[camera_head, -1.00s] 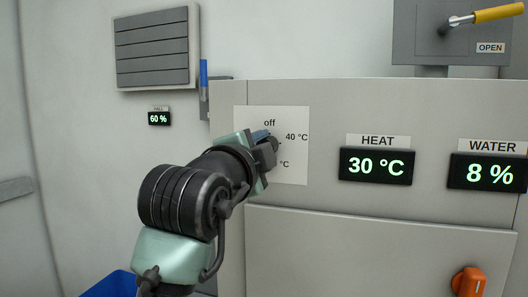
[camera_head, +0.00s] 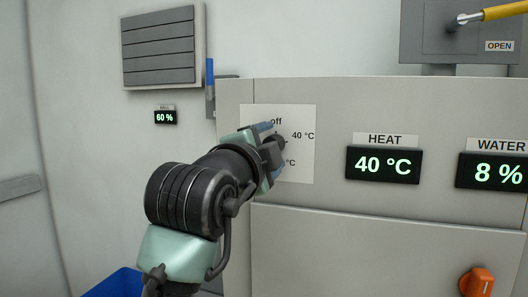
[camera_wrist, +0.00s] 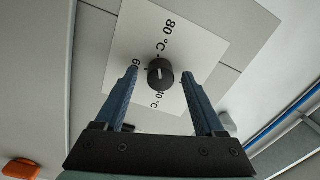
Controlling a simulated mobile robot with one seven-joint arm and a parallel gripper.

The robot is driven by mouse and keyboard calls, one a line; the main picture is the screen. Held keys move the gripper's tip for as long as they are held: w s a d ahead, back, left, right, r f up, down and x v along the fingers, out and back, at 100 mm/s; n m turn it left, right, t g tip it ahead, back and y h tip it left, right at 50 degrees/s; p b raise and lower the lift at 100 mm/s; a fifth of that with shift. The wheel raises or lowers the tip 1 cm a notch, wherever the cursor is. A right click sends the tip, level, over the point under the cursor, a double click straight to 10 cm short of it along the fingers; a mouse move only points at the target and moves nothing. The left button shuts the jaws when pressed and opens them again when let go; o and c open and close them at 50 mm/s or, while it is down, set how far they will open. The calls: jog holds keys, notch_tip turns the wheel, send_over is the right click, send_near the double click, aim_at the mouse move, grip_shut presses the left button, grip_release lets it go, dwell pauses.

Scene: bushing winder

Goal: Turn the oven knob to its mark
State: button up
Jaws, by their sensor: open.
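The oven knob (camera_wrist: 160,73) is a round black knob with a short white line, on a white dial plate (camera_head: 303,170). In the wrist view the plate (camera_wrist: 200,45) shows "80 °C" and partly covered marks. In the head view "off" and "40 °C" can be read and another mark is partly hidden. My gripper (camera_wrist: 159,76) is open, its two blue fingers on either side of the knob with gaps to it. In the head view my gripper (camera_head: 270,137) is at the plate and largely hides the knob. The HEAT display (camera_head: 382,165) reads 40 °C.
A WATER display (camera_head: 494,172) reads 8 % at the right. An orange knob (camera_head: 477,282) is low on the right. A yellow-handled lever (camera_head: 496,13) is at the top right. A blue-handled lever (camera_head: 210,85) and a vent (camera_head: 160,48) are up left.

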jog(key=b+v, duration=0.2)
jog(key=v, duration=1.1)
jog(key=shift+b, duration=0.35)
jog(key=shift+w, duration=0.1)
jog(key=s+d+r+n+t+y+p, duration=0.1)
jog(key=s+r+n+t+y+p, duration=0.1)
jog(key=s+r+n+t, duration=0.3)
jog(key=s+d+r+n+t+y+p, duration=0.2)
jog(key=s+r+n+t+p, duration=0.3)
jog(key=n, duration=0.8)
notch_tip(320, 180, up, 4)
jog(key=shift+s+d+f+y, duration=0.1)
jog(key=shift+s+d+y, duration=0.2)
jog(key=shift+s+y, duration=0.6)
